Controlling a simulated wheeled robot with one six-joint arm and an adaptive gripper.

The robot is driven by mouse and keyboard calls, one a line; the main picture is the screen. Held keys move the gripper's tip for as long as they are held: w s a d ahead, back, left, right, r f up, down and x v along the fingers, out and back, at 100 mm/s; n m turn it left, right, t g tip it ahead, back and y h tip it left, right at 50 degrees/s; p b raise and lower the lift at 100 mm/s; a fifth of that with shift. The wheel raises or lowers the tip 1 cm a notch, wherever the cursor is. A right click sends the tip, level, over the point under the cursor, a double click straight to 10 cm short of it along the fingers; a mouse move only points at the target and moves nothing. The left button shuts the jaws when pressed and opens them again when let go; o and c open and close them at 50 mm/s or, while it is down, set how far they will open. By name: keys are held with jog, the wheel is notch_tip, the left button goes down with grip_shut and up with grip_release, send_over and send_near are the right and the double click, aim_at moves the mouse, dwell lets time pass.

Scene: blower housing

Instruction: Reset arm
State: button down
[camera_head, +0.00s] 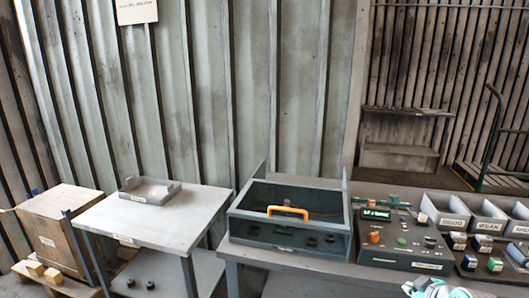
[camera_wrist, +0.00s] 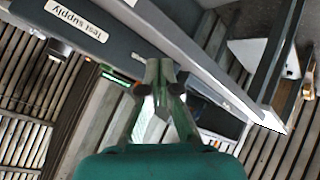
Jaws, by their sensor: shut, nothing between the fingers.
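My gripper (camera_wrist: 158,72) shows in the wrist view, with its green palm at the bottom edge and its fingers closed together. Nothing shows between the fingers. A grey frame with a label reading "Test supply" (camera_wrist: 74,17), upside down, lies behind and above it in the picture. In the head view, a pale white and teal part of my arm shows at the bottom edge, right of centre. The fingertips cannot be made out there.
A dark box with an orange handle (camera_head: 288,212) stands on the bench beside a control panel (camera_head: 404,240). Labelled grey bins (camera_head: 447,212) and small blocks are at right. A side table (camera_head: 143,222) holds a shallow tray (camera_head: 150,183). A wooden crate (camera_head: 55,236) stands far left.

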jog(key=s+a+f+m+t, duration=0.2)
jog(key=s+a+f+m, duration=0.1)
jog(key=s+a+f, duration=1)
jog(key=s+a+f+m, duration=0.1)
jog(key=s+a+f, duration=0.1)
jog(key=s, duration=0.6)
jog(key=s+a+f+m, duration=0.1)
jog(key=s+a+f, duration=0.1)
jog(key=s, duration=0.6)
jog(key=s+a+r+t, duration=0.1)
jog(key=s+a+r, duration=0.1)
jog(key=s+r, duration=0.3)
jog(key=s+a+r+m+t, duration=0.1)
jog(key=s+r, duration=0.4)
jog(key=s, duration=0.8)
jog(key=shift+s+a+t+y, duration=0.25)
jog(key=shift+a+t+y, duration=0.15)
jog(key=shift+a, duration=0.25)
